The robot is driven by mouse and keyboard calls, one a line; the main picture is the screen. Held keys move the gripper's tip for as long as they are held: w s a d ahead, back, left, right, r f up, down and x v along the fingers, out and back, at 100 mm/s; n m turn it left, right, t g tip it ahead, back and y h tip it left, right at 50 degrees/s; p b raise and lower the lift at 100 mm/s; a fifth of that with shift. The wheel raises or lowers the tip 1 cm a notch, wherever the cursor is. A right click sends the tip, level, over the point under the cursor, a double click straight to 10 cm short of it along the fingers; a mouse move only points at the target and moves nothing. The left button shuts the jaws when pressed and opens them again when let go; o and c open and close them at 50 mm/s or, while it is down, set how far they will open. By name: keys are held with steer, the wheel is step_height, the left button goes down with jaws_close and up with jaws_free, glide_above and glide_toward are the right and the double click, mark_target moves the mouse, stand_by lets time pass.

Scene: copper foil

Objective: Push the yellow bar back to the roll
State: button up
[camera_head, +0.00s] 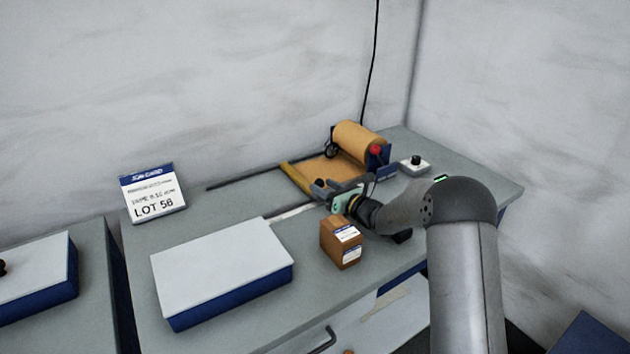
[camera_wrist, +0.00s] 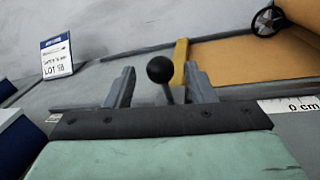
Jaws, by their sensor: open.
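The yellow bar (camera_head: 296,181) lies across the left end of the copper-coloured foil sheet (camera_head: 330,168). It also shows in the wrist view (camera_wrist: 180,62), beyond my fingers. The foil roll (camera_head: 360,141) sits in a blue-ended stand to the right of the bar, with foil between them. My gripper (camera_head: 326,188) is open and low over the bench beside the near end of the bar. In the wrist view, a black ball knob (camera_wrist: 160,69) on a short stem stands between my two fingers, apart from both. Whether the stem joins the bar is hard to tell.
A white ruler strip (camera_head: 293,211) lies along the bench's near side of the foil. A brown box (camera_head: 341,242), a large white-topped blue box (camera_head: 222,270) and a LOT 58 sign (camera_head: 153,191) stand nearby. A small switch box (camera_head: 415,164) is right of the roll.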

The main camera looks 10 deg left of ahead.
steer(key=shift+p+x, duration=0.3)
steer(key=shift+x, duration=1.9)
steer(key=shift+c, duration=0.3)
jaws_close()
steer(key=w+d, duration=0.2)
steer(key=d, duration=0.1)
steer(key=w+d+b, duration=0.1)
steer(key=w+d, duration=0.2)
steer(key=w+d+b, duration=0.1)
steer(key=w+d, duration=0.1)
steer(key=d, duration=0.1)
steer(key=shift+w+d, duration=0.15)
steer(key=shift+d, duration=0.05)
steer(key=shift+o, duration=0.3)
jaws_free()
